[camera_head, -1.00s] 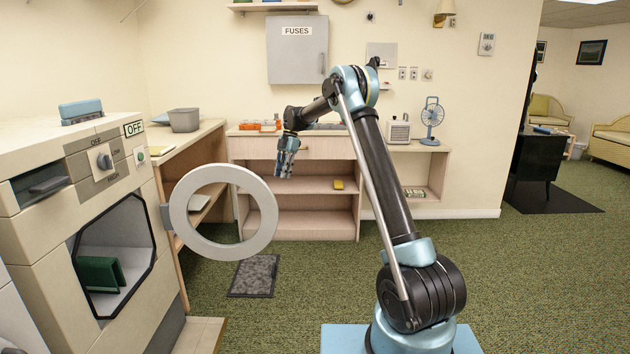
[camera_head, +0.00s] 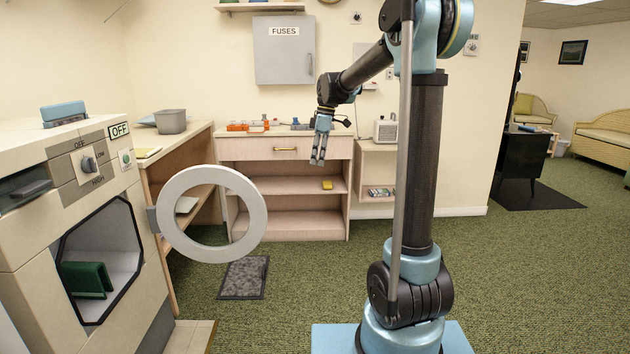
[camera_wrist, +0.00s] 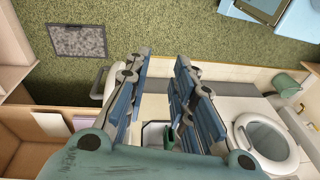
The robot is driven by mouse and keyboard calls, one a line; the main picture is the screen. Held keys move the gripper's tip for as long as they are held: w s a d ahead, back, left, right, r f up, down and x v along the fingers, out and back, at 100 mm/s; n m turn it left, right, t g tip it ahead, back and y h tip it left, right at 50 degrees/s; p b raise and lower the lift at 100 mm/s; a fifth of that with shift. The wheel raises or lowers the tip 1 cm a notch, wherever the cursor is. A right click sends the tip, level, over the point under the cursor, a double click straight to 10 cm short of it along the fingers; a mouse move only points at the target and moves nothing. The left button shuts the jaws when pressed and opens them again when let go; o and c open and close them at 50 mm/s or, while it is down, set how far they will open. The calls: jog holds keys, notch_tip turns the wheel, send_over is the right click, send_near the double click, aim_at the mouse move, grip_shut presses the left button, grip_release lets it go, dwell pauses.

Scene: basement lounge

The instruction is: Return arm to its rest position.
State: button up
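My arm stands upright at the right of the head view, its forearm reaching left and down from a high elbow. My gripper (camera_head: 317,160) hangs with its fingers pointing down, in front of the wooden shelf unit (camera_head: 285,168) and apart from it. In the wrist view my gripper (camera_wrist: 163,58) shows its two blue-grey fingers spread, with nothing held between them. A dark green object seen between the fingers lies beyond them.
A beige machine (camera_head: 30,235) at the left has its round door ring (camera_head: 172,230) swung open, left of my gripper. A dark green item (camera_head: 88,279) sits inside it. A dark mat (camera_head: 244,278) lies on the green carpet (camera_head: 300,290). The floor at the right is largely clear.

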jog(key=s+d+m+t, duration=0.1)
jog(key=s+d+m, duration=0.5)
jog(key=s, duration=0.5)
jog(key=s+d+f+m+t+h, duration=0.1)
jog(key=s+d+f+m, duration=0.4)
jog(key=s+f, duration=0.3)
jog(key=s+d+f+m+t+h, duration=0.1)
jog(key=s+d+f+m, duration=0.5)
jog(key=s, duration=1)
notch_tip(320, 180, down, 4)
jog(key=shift+s+d+r, duration=0.25)
jog(key=shift+d, duration=0.2)
